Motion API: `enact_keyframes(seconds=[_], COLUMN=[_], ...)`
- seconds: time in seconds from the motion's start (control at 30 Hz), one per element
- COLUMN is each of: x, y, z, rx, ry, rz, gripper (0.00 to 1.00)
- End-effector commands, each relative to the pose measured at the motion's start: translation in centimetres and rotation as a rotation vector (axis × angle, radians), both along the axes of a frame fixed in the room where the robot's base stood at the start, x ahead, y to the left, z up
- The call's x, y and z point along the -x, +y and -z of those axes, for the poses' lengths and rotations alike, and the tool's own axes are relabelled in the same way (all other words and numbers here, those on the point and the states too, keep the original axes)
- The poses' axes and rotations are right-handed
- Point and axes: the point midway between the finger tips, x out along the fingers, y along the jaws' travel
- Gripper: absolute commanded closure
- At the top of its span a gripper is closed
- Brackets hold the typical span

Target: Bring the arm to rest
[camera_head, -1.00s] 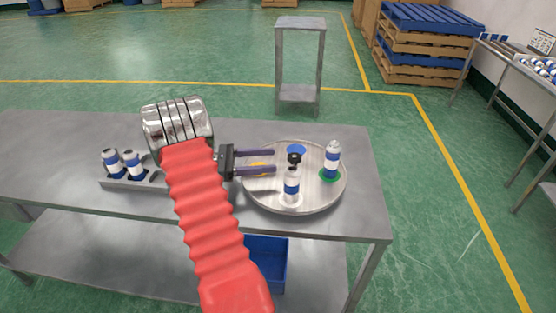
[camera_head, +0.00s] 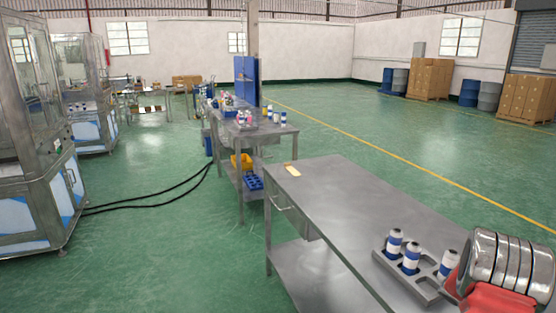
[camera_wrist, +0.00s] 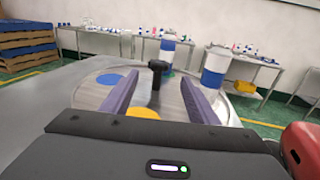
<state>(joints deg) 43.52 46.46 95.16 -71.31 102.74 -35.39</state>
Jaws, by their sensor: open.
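In the wrist view my gripper (camera_wrist: 152,100) is open, its two purple fingers apart with nothing held between them. It is above a round metal turntable (camera_wrist: 92,92) with a blue disc (camera_wrist: 110,79) and a yellow disc (camera_wrist: 142,113). A black knob (camera_wrist: 157,68) shows past the fingertips. A blue and white can (camera_wrist: 215,66) stands to the right of the fingers, and another can (camera_wrist: 168,48) stands farther back. In the head view only part of my red-sleeved arm shows at lower right; the gripper is outside that view.
A grey rack (camera_head: 425,280) with several blue and white cans (camera_head: 412,258) sits on the steel table (camera_head: 340,200). A second table (camera_head: 240,130) with bottles stands behind. Glass-sided machines (camera_head: 35,130) stand left, and black hoses (camera_head: 150,203) lie on the green floor.

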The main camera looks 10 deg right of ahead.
Motion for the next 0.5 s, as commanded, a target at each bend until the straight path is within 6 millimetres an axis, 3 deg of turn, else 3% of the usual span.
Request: enact_keyframes(seconds=[0.27,0.5], x=[-1.9,-3.7], y=[3.3,7.7], z=[-2.2,-4.2], rx=[0.017,0.028], ry=[-0.159,-0.361], rz=[-0.027,-0.051], gripper=[0.46,0.46])
